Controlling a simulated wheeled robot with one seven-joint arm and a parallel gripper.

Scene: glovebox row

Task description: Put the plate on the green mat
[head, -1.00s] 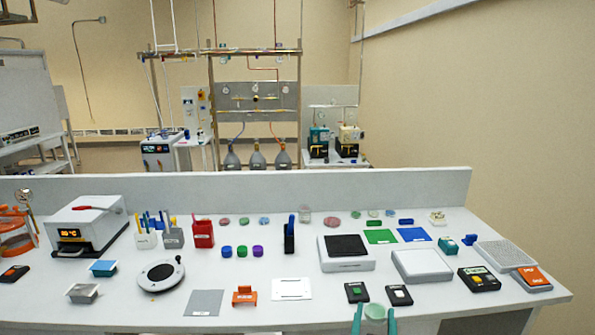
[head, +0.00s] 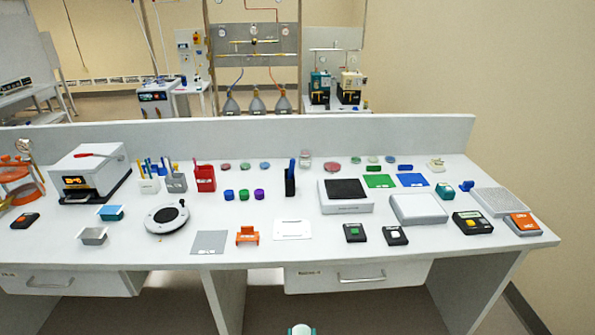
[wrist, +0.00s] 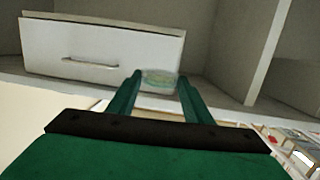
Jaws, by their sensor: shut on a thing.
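My gripper (wrist: 158,84) has green fingers and is shut on a small round clear plate (wrist: 159,76) with a pale greenish tint, seen in the wrist view. A drawer front fills the area behind the plate there. The green mat (head: 380,181) lies flat near the back right of the bench in the head view, with its top bare. The gripper and held plate do not show clearly in the head view; only a small part of my arm shows at the bottom edge.
A blue mat (head: 412,180) lies just right of the green mat. A dark-topped device (head: 345,207) stands left of it and a pale flat device (head: 420,210) in front. Several round dishes (head: 332,167) sit behind. The bench has drawers (head: 358,276) below.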

